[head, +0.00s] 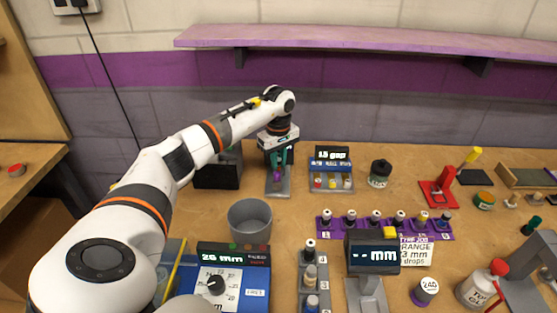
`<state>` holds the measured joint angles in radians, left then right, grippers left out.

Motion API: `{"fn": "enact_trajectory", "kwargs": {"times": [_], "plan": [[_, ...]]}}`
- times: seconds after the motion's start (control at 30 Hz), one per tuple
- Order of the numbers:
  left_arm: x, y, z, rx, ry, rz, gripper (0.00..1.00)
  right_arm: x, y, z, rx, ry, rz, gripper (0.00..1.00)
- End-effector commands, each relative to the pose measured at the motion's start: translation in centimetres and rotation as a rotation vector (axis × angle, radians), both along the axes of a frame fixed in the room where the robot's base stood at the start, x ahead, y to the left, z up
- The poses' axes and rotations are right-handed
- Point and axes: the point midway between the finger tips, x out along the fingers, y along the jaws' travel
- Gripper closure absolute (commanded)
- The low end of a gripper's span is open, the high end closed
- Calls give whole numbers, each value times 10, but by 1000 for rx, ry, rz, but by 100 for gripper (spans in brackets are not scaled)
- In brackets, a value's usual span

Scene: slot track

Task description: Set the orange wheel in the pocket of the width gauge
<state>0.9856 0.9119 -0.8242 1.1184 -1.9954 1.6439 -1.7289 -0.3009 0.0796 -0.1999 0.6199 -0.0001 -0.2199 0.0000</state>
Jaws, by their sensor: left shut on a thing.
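My left gripper (279,157) is at the back of the bench, pointing down over a narrow grey stand (278,188). Its teal fingers are shut on a small purple thing (277,176), which is largely hidden between them. I cannot make out an orange wheel for certain. The width gauge appears to be the grey stand with the dark display reading "-- mm" (372,257), at the front middle. Its pocket is not clear from here. My right gripper is not in view.
A purple rack (384,231) with several wheels stands behind the display. A grey bin (250,220), a blue dial box (234,277) and a grey rack (311,280) are left of it. A red stand (438,193) is right.

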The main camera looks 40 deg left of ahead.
Motion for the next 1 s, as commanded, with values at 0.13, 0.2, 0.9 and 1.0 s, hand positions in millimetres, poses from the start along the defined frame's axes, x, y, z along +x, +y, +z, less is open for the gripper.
{"fn": "enact_trajectory", "kwargs": {"times": [0.13,0.2,0.9,1.0], "plan": [[0,0,-2,0,0,1,100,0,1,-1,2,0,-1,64],[0,0,-2,0,-1,1,76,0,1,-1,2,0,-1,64],[1,0,6,1,-4,1,55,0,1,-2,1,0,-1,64],[2,1,21,1,-7,2,55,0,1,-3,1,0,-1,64]]}}
